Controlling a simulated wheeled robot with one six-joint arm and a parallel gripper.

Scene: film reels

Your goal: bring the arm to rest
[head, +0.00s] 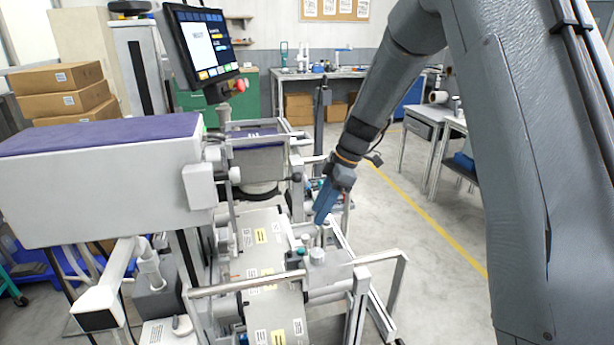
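My arm reaches down from the upper right to the middle of the head view. My gripper (320,218) points downward, with blue sides below a dark wrist. It is over the right side of the machine frame, just above a light round fitting (317,256). I cannot tell whether it touches that fitting. The gap between the fingers does not show, and no held thing is clearly visible.
A machine with a white, purple-topped housing (100,165) and a tilted screen (205,45) stands at left. Cardboard boxes (62,77) are stacked behind. Open floor (415,225) lies right, before a side table (425,120).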

